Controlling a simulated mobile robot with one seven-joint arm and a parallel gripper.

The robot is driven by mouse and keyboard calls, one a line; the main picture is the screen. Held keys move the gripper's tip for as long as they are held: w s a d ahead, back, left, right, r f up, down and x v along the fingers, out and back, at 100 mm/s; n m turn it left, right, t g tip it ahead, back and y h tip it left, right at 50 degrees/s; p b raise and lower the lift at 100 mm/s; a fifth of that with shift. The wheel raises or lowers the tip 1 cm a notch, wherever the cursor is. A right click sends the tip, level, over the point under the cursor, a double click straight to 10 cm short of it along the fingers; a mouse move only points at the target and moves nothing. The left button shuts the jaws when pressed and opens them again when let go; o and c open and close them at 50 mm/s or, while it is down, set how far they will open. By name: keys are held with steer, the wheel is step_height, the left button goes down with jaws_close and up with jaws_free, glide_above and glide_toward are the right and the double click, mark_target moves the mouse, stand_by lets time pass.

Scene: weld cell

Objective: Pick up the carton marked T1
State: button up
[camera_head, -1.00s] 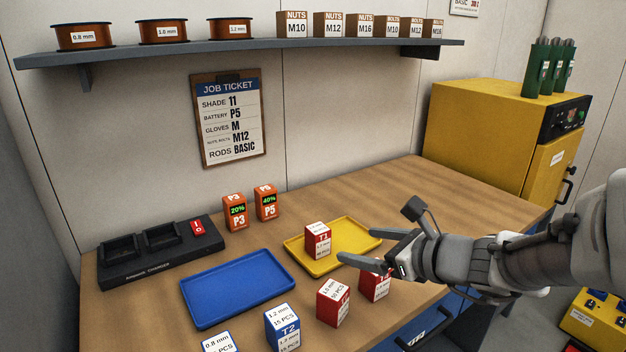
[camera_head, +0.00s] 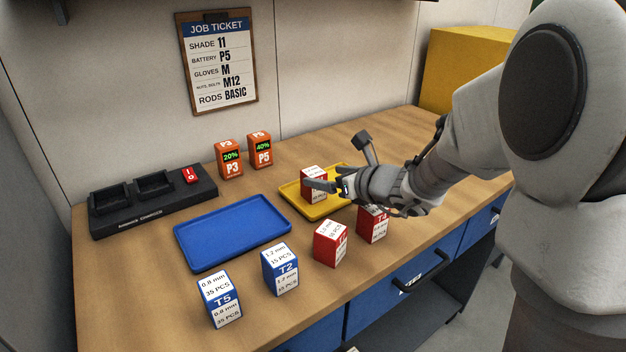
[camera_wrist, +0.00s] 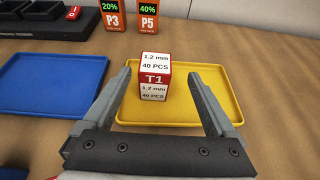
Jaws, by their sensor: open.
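The carton marked T1 (camera_wrist: 154,79) is red and white and stands upright on the yellow tray (camera_wrist: 222,86). In the head view the T1 carton (camera_head: 312,184) is partly covered by my gripper (camera_head: 328,186). In the wrist view my gripper (camera_wrist: 160,82) is open and empty. Its two fingers point toward the carton and reach to either side of it in the picture, the left finger nearer to it. The carton stands left of the middle between the fingers. I cannot tell whether a finger touches it.
A blue tray (camera_head: 233,229) lies to the left. Red cartons (camera_head: 331,243) and (camera_head: 373,225), a T2 carton (camera_head: 280,268) and a T5 carton (camera_head: 220,298) stand along the front. Batteries P3 (camera_head: 229,158) and P5 (camera_head: 260,150) stand behind, beside a charger (camera_head: 150,200).

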mark_target(319, 175)
steer(key=x, duration=0.2)
steer(key=b+x, duration=0.1)
steer(key=x, duration=0.2)
steer(key=shift+s+a, duration=0.1)
steer(key=shift+a, duration=0.25)
steer(key=shift+r, duration=0.1)
jaws_close()
